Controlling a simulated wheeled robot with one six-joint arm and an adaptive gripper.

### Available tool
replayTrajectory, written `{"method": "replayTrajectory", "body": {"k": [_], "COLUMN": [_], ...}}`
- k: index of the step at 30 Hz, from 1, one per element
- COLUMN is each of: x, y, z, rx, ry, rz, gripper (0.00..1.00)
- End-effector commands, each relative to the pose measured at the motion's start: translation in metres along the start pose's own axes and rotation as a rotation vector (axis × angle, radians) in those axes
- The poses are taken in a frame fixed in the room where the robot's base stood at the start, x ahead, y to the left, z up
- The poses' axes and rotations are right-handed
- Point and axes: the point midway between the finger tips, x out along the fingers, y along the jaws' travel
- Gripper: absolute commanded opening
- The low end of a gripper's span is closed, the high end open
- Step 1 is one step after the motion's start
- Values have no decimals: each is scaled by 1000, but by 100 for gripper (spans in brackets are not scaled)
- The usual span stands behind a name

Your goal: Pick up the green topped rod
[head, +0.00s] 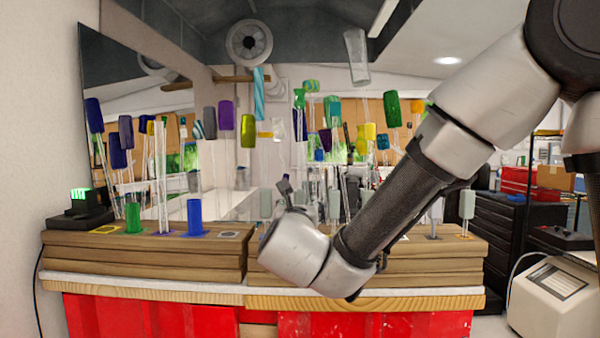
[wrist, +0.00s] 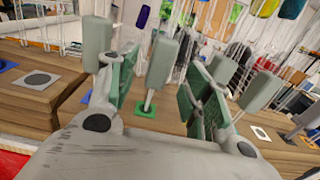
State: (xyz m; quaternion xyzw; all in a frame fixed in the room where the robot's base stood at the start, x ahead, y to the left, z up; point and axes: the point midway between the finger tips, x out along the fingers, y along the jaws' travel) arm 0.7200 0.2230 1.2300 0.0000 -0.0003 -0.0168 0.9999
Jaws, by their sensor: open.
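In the wrist view my gripper (wrist: 160,80) is open, with green-faced fingers left and right. A rod with a pale grey-green top (wrist: 162,62) stands upright between the fingers in that view, on a green square (wrist: 146,108). I cannot tell how far beyond the fingertips it is. Other rods with similar pale tops stand at left (wrist: 97,42) and right (wrist: 260,92). There my forearm hides the gripper's fingertips and part of the rod row.
Stepped wooden blocks (head: 145,265) line the bench. A green cup (head: 133,217) and a blue cup (head: 195,217) stand at left, near clear rods. A dark device (head: 80,208) sits at the left end. Many coloured-top rods hang behind. A pale-topped rod (head: 467,205) stands at right.

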Motion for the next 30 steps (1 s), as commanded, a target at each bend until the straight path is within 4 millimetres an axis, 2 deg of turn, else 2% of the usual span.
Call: {"method": "replayTrajectory", "body": {"k": [9,13,19,27,30], "x": [48,55,55,55,55], "y": [-1,0,0,0,0], "z": [4,4,4,4,4], "rx": [0,0,0,0,0], "ry": [0,1,1,1,0], "rz": [-3,-1,0,0,-1], "gripper": [50,50,50,1,0]}}
